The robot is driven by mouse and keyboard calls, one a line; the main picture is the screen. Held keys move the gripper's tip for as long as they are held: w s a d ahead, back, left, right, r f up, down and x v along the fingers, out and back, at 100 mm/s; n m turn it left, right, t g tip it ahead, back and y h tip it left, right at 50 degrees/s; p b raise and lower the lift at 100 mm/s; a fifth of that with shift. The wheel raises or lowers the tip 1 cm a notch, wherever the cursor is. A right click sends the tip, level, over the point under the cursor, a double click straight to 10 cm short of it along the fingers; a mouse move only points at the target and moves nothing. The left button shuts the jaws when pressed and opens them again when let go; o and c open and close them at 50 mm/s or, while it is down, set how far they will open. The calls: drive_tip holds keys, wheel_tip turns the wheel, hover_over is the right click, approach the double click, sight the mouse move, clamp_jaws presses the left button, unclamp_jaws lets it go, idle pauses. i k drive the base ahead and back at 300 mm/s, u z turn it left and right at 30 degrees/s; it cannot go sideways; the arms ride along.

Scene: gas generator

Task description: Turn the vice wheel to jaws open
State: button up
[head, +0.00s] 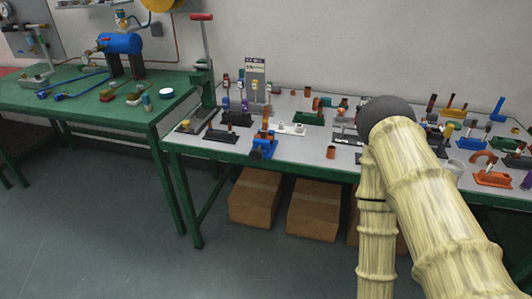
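A small blue vice (265,139) stands at the front edge of the workbench, left of the picture's middle. Its dark round wheel (256,154) faces the front and sits at the bench's edge. A copper-coloured piece (265,124) stands upright at the top of the vice. It is too small to tell how far the jaws are apart. My arm fills the right part of the view, with its dark rounded joint over the bench. My gripper does not show.
The workbench's pale top (290,153) carries several small coloured fixtures. A green lever press (203,85) stands left of the vice. A green table (75,103) holds a blue tank (121,43). Cardboard boxes (254,197) sit under the bench. The floor in front is clear.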

sight(255, 155)
drive_tip(key=z, duration=1.25)
drive_tip(key=i, duration=1.1)
drive_tip(key=u, duration=1.3)
